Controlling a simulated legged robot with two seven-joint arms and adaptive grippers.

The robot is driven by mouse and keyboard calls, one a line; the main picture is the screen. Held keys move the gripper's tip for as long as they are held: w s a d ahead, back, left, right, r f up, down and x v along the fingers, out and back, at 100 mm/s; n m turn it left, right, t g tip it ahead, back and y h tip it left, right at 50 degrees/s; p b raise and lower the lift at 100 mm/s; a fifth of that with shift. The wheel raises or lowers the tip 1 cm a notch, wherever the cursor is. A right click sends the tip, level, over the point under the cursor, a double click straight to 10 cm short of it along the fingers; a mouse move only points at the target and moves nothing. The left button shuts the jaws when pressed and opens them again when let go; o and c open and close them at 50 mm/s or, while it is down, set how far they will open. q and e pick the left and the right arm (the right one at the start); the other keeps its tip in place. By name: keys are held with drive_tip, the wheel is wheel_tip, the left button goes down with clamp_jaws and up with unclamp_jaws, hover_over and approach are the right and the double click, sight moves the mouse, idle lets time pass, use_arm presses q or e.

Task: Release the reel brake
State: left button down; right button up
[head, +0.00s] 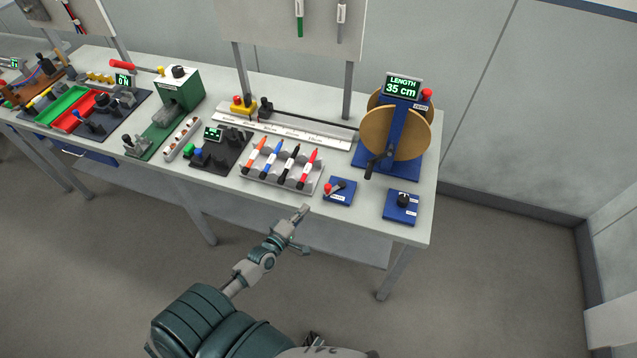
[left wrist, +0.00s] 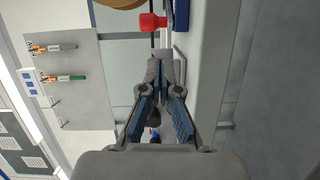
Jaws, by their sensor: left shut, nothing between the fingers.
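The cable reel (head: 405,135) has tan discs on a blue stand, with a green-lit display reading LENGTH 35 cm. In front of it, a small blue plate (head: 345,195) carries a lever with a red knob (head: 328,188). A second blue plate (head: 400,215) carries a black knob (head: 403,200). Their labels are too small to read, so I cannot tell which is the brake. My left gripper (head: 302,212) is shut and empty, just off the table's front edge, left of the lever plate. In the left wrist view, a red knob (left wrist: 152,22) lies beyond the fingertips (left wrist: 166,72). My right gripper is not in view.
A rack of coloured pens (head: 280,168) stands left of the lever plate, and a long ruled rail (head: 290,128) lies behind it. More fixtures fill the left of the table (head: 375,225). A panel with hanging tools (head: 270,40) stands behind.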

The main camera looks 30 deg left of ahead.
use_arm(q)
drive_tip(key=shift+w+a+r+n, duration=0.15)
drive_tip(key=shift+r+n, duration=0.15)
drive_tip(key=shift+r, duration=0.55)
approach(335, 186)
drive_tip(key=w+a+r, duration=0.1)
drive_tip(key=w, duration=0.2)
drive_tip(key=w+a+r, duration=0.1)
drive_tip(key=shift+w+a+r, duration=0.25)
drive_tip(key=shift+a+r, duration=0.05)
drive_tip(key=shift+a, duration=0.05)
drive_tip(key=shift+w, duration=0.25)
drive_tip(key=shift+a, duration=0.1)
